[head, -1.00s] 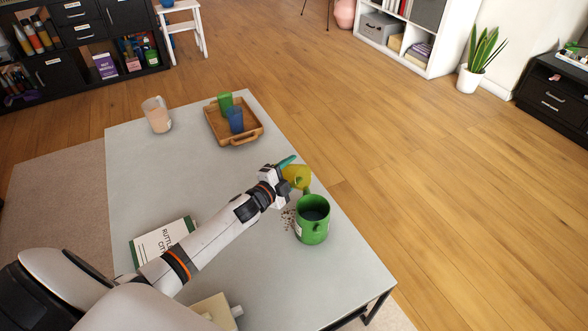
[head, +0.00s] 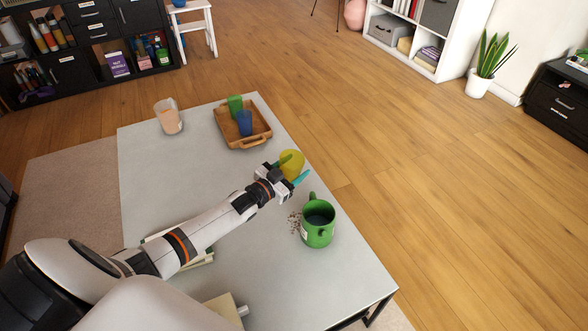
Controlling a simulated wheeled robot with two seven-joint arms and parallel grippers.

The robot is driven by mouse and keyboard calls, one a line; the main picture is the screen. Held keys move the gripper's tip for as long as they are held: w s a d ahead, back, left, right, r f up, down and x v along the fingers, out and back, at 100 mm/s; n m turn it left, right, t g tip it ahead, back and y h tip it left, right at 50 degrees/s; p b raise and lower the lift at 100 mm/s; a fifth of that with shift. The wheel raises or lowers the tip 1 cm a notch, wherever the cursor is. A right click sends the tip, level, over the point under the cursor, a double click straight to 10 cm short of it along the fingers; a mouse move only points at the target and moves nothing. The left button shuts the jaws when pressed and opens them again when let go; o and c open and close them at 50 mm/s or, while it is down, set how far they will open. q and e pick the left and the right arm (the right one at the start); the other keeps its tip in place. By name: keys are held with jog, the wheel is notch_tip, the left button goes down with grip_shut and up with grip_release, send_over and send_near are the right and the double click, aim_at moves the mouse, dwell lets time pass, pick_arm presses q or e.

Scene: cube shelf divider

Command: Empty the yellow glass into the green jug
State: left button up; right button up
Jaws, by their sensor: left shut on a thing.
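The yellow glass (head: 291,160) is held by my left gripper (head: 289,173) above the table's right side, behind the green jug. The teal fingers are shut on the glass, and it looks close to upright. What is inside the glass cannot be seen. The green jug (head: 318,234) stands upright on the table near its right edge, apart from the glass. Its open top shows a dark grey-blue inside; I cannot tell how full it is. Small dark specks (head: 295,222) lie on the table left of the jug. My right gripper is not in view.
The grey table (head: 180,170) also holds a wooden tray (head: 258,140) with a green cup (head: 235,105) and a blue cup (head: 244,122). A clear jug with peach contents (head: 169,118) stands at the back left. A book is mostly hidden behind my arm.

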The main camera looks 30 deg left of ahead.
pick_arm(q)
jog(key=shift+a+f+n+b, duration=0.1)
jog(key=shift+f+n+b, duration=0.35)
jog(key=shift+n, duration=0.65)
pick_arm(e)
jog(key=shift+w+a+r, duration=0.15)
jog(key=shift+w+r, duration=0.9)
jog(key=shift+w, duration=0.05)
pick_arm(q)
jog(key=shift+r, duration=0.1)
